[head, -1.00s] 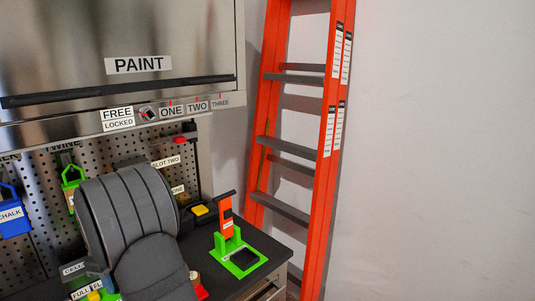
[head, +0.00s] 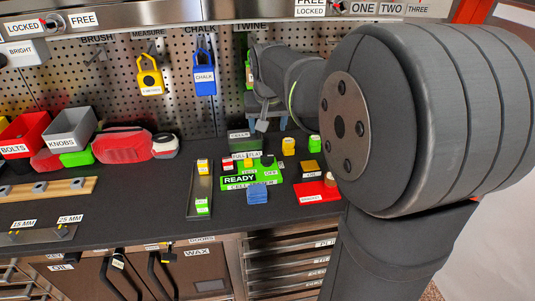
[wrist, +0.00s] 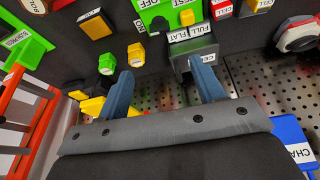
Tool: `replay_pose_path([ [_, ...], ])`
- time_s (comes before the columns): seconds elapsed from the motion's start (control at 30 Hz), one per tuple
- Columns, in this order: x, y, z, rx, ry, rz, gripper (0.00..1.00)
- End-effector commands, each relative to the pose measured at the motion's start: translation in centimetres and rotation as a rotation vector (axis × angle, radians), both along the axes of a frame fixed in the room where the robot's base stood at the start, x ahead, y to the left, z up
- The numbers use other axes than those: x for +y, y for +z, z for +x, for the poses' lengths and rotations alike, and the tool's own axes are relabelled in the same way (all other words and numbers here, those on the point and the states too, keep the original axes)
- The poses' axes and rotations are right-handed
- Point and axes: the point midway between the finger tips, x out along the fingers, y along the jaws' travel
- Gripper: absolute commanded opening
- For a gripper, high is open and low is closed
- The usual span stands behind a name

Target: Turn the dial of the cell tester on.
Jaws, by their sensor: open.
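The cell tester (head: 275,178) is a green unit on the dark worktop, with READY and CELL TESTER labels. Its small black dial (head: 267,160) is by the OFF label at its right side.
Yellow (wrist: 136,54) and green-topped (wrist: 107,64) cells stand nearby. A blue CHALK lock (head: 204,82) hangs on the pegboard. A red block (head: 310,190) lies right of the tester.

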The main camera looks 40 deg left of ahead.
Motion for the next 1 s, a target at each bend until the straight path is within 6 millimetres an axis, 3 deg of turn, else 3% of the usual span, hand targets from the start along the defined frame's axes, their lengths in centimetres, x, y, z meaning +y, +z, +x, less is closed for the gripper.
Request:
replay_pose_path([
  [0.13,-0.4,0.9,-0.5,-0.007,-0.053,0.033,0.62],
  [0.27,-0.2,0.0,-0.2,-0.006,-0.058,0.035,0.62],
  [0.8,2.3,-10.4,3.2,-0.005,-0.057,0.032,0.62],
  [1.0,3.1,-13.4,4.2,-0.006,-0.057,0.033,0.62],
])
